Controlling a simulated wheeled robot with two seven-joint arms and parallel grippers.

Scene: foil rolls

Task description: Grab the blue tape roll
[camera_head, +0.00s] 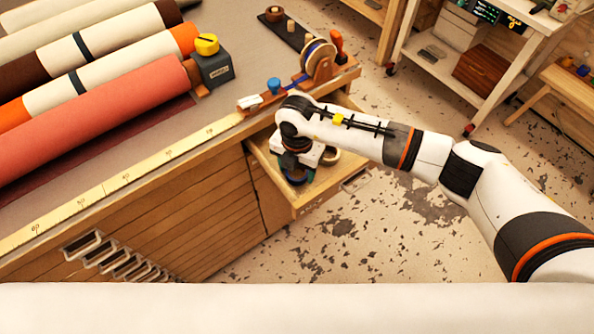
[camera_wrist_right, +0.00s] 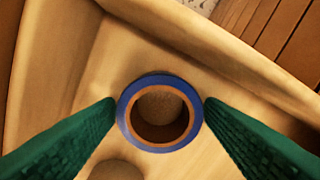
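The blue tape roll (camera_wrist_right: 160,78) lies in the right wrist view with its round opening facing the camera and a tan core ring inside the blue. My right gripper (camera_wrist_right: 160,108) has its green fingers on opposite sides of the roll, their tips against its outer edge, so it looks shut on it. In the head view, my right gripper (camera_head: 297,172) reaches down into the open drawer (camera_head: 296,200). The roll shows there (camera_head: 296,179) only in part, below the gripper. My left gripper is not in view.
The drawer's raised walls stand close around the gripper. Another roll (camera_head: 329,156) lies beside it in the drawer.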

